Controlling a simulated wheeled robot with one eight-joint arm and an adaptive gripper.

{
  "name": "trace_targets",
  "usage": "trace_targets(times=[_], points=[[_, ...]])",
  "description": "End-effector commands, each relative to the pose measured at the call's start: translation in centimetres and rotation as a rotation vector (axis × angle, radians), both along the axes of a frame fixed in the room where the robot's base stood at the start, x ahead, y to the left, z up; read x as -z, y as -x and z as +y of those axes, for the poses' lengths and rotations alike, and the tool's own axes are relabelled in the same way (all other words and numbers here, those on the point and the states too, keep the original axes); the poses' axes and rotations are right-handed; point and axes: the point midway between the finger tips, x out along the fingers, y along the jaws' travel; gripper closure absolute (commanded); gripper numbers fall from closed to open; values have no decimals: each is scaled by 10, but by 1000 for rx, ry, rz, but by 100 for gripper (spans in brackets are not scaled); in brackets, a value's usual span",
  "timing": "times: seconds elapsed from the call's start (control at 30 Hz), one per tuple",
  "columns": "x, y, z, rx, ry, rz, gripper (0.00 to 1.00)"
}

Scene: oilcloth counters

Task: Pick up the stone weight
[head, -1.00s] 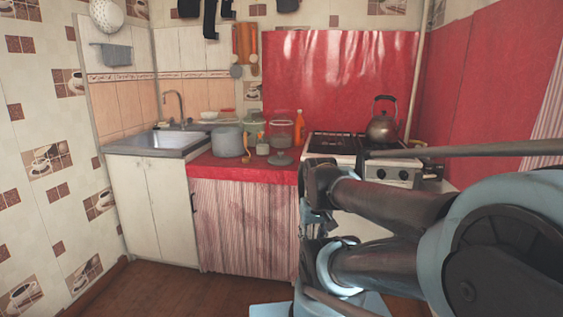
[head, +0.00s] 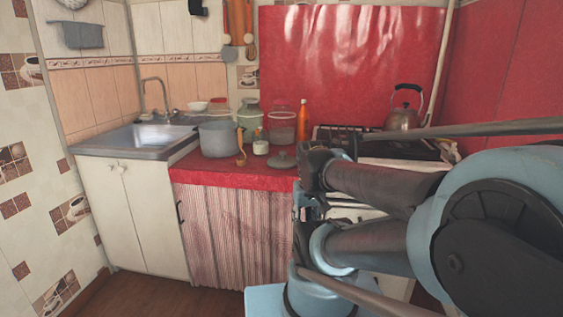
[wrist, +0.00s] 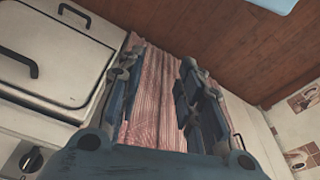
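No object in view is clearly the stone weight. A low grey round piece with a knob (head: 282,159) sits near the front of the red counter (head: 228,174) in the head view. It may be the weight or a lid; I cannot tell. My gripper (wrist: 160,58) is open and empty in the wrist view, its two fingers apart. Between and behind them is the striped curtain (wrist: 158,95) below the counter. The counter's top is not in the wrist view.
A grey pot (head: 218,139), wooden spoon (head: 241,150), small jar (head: 261,143), glass jar (head: 281,122) and orange bottle (head: 303,118) crowd the counter. A sink (head: 145,136) is at left; the stove with a kettle (head: 403,116) is at right. Wooden floor (wrist: 235,35) is open.

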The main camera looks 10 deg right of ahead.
Motion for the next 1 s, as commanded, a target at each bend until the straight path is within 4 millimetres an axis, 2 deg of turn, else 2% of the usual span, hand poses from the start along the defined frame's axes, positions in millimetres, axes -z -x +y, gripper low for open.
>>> trace_targets(times=[0.27,0.33,0.37,0.47,0.67,1.0], points=[[0,0,0,0,0,0,67],[0,0,0,-1,0,0,53],[-4,5,0,-1,0,-9,49],[-14,2,0,-12,-1,-12,49],[-57,-36,2,-80,-7,-11,49],[-141,-134,1,-251,-19,-20,49]])
